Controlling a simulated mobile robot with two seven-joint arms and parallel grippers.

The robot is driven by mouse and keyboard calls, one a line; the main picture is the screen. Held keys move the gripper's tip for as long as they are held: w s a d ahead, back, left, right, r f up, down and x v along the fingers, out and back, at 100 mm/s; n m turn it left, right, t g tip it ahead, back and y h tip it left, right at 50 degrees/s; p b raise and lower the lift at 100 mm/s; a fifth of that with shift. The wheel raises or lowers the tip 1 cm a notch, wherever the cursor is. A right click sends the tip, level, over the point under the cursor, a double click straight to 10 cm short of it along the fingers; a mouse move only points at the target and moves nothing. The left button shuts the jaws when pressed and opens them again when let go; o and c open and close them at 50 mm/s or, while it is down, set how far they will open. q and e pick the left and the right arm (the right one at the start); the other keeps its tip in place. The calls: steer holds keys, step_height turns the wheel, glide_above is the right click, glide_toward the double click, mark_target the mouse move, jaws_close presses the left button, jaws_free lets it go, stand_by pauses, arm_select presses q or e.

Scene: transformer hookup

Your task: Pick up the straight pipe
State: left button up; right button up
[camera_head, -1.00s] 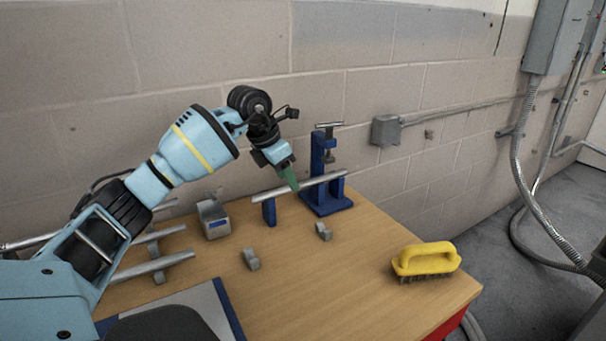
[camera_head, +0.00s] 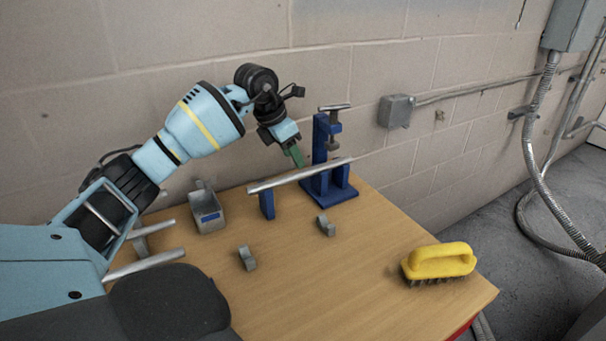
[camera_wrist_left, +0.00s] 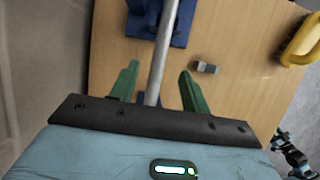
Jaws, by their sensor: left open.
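The straight pipe (camera_head: 298,175) is a grey metal tube lying level across a blue support post (camera_head: 267,203) and the blue vise stand (camera_head: 332,190). My left gripper (camera_head: 297,157) is above the pipe's middle, fingers pointing down. In the left wrist view the pipe (camera_wrist_left: 160,60) runs between the two green fingertips of the gripper (camera_wrist_left: 157,82). The fingers are open, with a gap on both sides of the pipe.
Two small grey clips (camera_head: 247,258) and (camera_head: 325,225) lie on the wooden table (camera_head: 310,285). A grey metal box (camera_head: 206,212) stands left of the support post. A yellow-handled brush (camera_head: 440,262) is at the right. More pipes (camera_head: 145,264) lie at the left. The table's front middle is clear.

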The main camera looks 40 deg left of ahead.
mark_target(302, 171)
arm_select(q)
steer(key=shift+x, duration=2.85)
steer(key=shift+w, duration=0.15)
steer(key=shift+r, duration=0.1)
steer(key=shift+c, duration=0.5)
jaws_close()
